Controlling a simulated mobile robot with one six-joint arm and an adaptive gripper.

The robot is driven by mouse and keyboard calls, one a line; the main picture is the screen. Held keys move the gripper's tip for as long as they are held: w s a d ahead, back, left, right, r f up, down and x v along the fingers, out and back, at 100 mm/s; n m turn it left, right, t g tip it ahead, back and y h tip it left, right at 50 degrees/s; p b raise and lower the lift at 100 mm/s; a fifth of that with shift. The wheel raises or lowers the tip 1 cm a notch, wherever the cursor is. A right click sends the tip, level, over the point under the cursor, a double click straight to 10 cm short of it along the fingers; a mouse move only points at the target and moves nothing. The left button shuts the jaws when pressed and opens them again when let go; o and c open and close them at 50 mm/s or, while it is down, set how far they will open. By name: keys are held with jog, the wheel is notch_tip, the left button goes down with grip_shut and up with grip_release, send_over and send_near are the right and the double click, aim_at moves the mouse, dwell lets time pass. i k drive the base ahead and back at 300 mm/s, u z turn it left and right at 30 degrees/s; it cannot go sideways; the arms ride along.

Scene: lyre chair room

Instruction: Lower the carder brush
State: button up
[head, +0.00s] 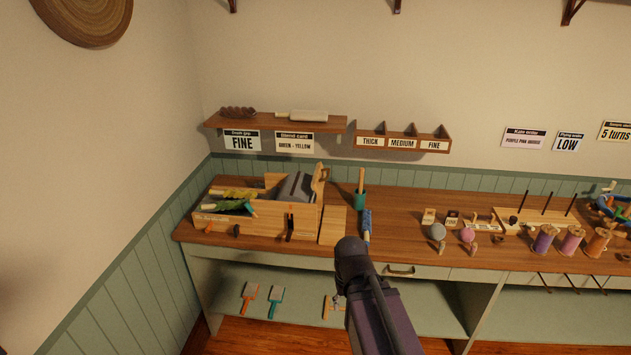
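A wooden drum carder (258,219) stands at the left end of the workbench. A grey drum (297,187) sits in its right part, beside a light wooden upright (319,184). I cannot tell which part is the carder brush or how it is set. A small dark lever (290,226) is on the carder's front. Yellow fibre (233,193) and green fibre (230,207) lie at its left part. A dark arm link of mine rises from the bottom, in front of the bench and right of the carder. My gripper cannot be made out in the head view.
Spools (543,239) and wool balls (437,231) stand further right. Two hand brushes (275,302) lie on the lower shelf. A wall shelf (275,121) hangs above.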

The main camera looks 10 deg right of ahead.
aim_at(318, 177)
jog(key=z, duration=0.1)
jog(key=i, duration=0.9)
jog(key=u, duration=0.05)
